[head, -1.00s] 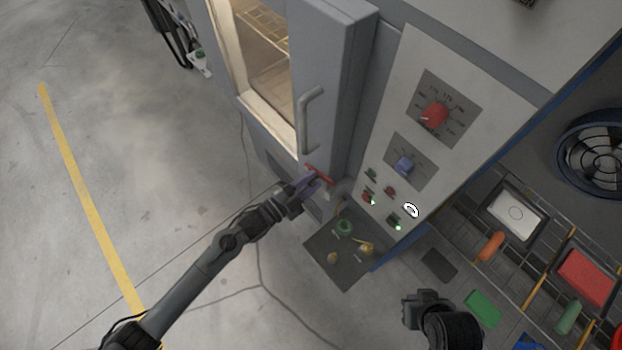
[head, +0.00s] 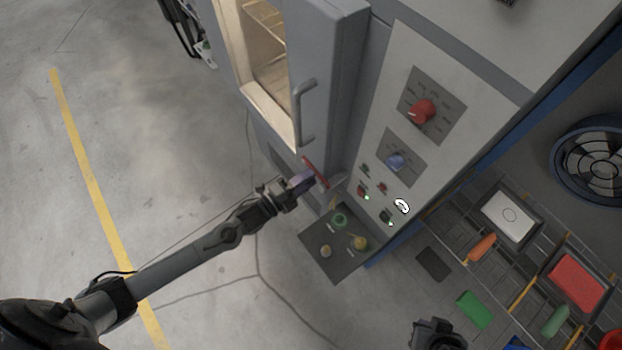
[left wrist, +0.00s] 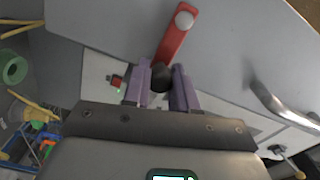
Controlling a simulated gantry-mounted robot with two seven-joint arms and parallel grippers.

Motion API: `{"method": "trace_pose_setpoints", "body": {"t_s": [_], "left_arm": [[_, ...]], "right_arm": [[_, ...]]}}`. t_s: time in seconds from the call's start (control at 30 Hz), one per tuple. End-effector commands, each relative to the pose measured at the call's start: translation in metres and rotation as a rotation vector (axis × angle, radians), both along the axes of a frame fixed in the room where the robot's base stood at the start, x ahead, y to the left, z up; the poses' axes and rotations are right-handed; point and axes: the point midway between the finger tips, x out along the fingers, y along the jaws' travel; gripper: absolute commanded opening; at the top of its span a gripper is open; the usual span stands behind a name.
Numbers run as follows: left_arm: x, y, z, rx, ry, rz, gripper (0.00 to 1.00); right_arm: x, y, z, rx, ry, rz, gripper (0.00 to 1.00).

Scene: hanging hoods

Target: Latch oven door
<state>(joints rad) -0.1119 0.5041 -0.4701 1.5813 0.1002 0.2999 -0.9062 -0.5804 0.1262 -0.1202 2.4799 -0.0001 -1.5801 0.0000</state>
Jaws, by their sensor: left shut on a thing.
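The grey oven door (head: 333,75) has a lit window with a rack behind it and a bar handle (head: 302,112). I cannot tell whether the door sits flush. A red latch lever (head: 316,173) is low on the door, below the handle. My left gripper (head: 302,180) is at this lever. In the left wrist view, the purple fingers (left wrist: 162,88) are shut on the dark end of the red lever (left wrist: 173,42), which runs up to a round grey pivot. My right gripper (head: 437,332) is at the bottom edge, partly cut off; its fingers are not clear.
A control panel (head: 376,115) with red and blue knobs and small buttons is right of the door. A dark plate (head: 325,265) with round fittings is below. A rack with trays (head: 512,217) and a fan (head: 598,165) are at right. Floor at left is clear.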

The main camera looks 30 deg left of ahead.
Motion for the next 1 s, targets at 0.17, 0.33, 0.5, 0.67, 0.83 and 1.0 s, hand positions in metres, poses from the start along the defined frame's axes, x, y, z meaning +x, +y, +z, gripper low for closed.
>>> {"method": "trace_pose_setpoints", "body": {"t_s": [0.17, 0.33, 0.5, 0.67, 0.83, 1.0], "left_arm": [[0.000, 0.000, -0.001, 0.003, 0.002, 0.000, 0.00], [0.000, 0.001, -0.002, 0.002, 0.003, 0.001, 0.39], [0.000, 0.000, -0.001, 0.002, 0.002, 0.000, 0.52], [0.000, 0.000, -0.001, 0.001, 0.002, 0.000, 0.52], [-0.006, 0.003, -0.001, 0.001, 0.003, 0.000, 0.52], [-0.026, 0.013, -0.002, 0.002, 0.005, 0.000, 0.52]], "right_arm": [[0.000, 0.000, 0.000, 0.002, -0.001, -0.002, 0.00], [0.000, 0.001, 0.000, 0.005, 0.000, -0.004, 0.00], [0.000, 0.002, 0.000, 0.010, -0.001, -0.006, 0.00], [0.000, 0.002, 0.000, 0.010, -0.001, -0.007, 0.00], [0.000, 0.002, 0.000, 0.010, -0.001, -0.006, 0.00], [0.000, 0.002, 0.001, 0.008, -0.001, -0.005, 0.00]]}}
